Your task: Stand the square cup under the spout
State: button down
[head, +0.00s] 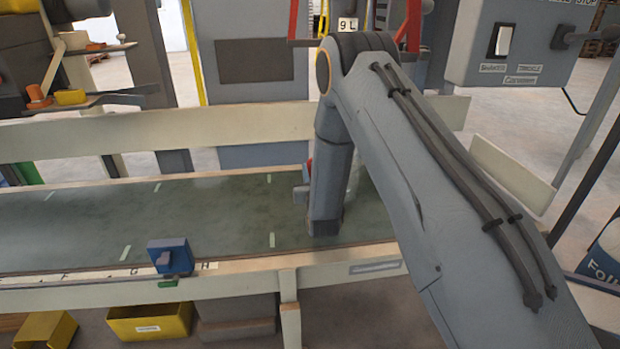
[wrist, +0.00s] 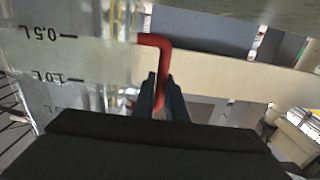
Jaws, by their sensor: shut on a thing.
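A clear cup with black litre marks (wrist: 50,60), which I take for the square cup, fills the left of the wrist view. Its marks appear upside down there. It has a red handle (wrist: 153,41). My gripper (wrist: 162,92) is shut on this handle, with the cup body beside the fingers. In the head view my arm hides most of the cup; a clear sliver (head: 354,178) shows right of my wrist, over the green belt. Whether its base touches the belt is hidden. I cannot make out the spout in either view.
The green belt (head: 100,225) runs across, with pale tick marks and a lettered front rail. A blue block (head: 170,257) sits on that rail near G and H. A cream guard rail (head: 110,137) runs behind. A grey switch box (head: 520,45) hangs at upper right. The belt's left is clear.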

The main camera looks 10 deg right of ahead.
jog(key=shift+f, duration=1.05)
jog(key=shift+f, duration=0.15)
jog(key=c, duration=1.8)
grip_release()
jog(key=shift+o, duration=0.2)
